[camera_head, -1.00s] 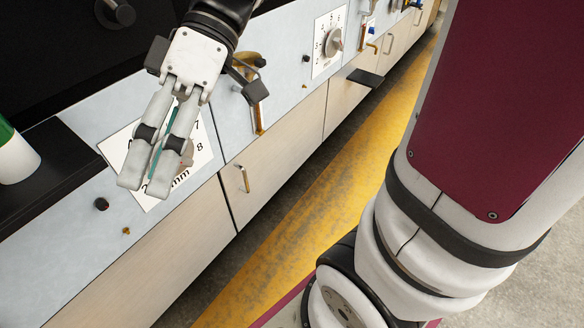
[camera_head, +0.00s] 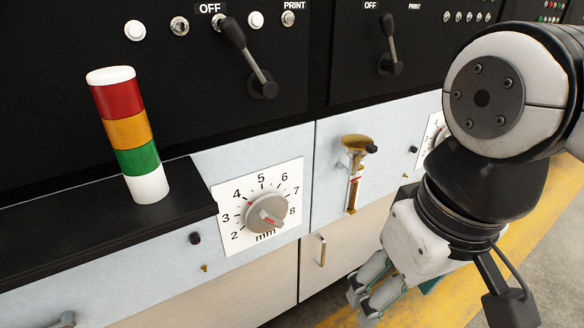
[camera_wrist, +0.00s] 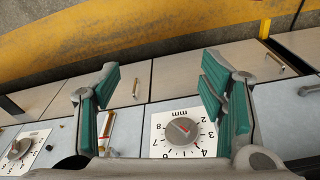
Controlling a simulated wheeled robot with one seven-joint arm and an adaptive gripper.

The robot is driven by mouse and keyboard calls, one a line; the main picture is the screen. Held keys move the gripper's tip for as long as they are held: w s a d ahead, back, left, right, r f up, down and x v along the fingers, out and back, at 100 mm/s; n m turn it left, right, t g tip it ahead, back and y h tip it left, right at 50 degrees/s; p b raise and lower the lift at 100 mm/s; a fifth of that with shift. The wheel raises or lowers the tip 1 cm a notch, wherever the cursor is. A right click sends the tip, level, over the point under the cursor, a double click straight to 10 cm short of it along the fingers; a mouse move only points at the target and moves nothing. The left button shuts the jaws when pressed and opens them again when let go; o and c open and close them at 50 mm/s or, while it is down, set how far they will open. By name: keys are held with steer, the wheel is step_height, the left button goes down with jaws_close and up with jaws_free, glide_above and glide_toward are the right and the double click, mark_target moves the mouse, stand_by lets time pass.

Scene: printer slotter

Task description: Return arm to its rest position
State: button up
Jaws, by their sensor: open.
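My gripper (camera_head: 369,297) is in the lower right of the head view, in front of the cabinet doors and apart from the machine. Its fingers point down toward the lower left. In the wrist view my gripper (camera_wrist: 160,92) shows two teal-padded fingers spread wide with nothing between them. A grey dial (camera_head: 266,212) on a white numbered plate sits on the machine's light panel, left of my arm. The same dial (camera_wrist: 181,132) shows beyond the fingers in the wrist view.
A red, orange and green signal tower (camera_head: 129,135) stands on a black ledge (camera_head: 60,228) at left. Black levers (camera_head: 252,65) jut from the dark panel. A brass fitting (camera_head: 355,170) and a door handle (camera_head: 322,250) are near my gripper. Yellow floor (camera_head: 470,285) lies clear at right.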

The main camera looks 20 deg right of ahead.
stand_by(0.4)
step_height(320, 180, up, 15)
steer(key=t+p, duration=0.2)
steer(key=p, duration=1.1)
steer(key=shift+t, duration=0.3)
steer(key=shift+d, duration=0.1)
stand_by(0.8)
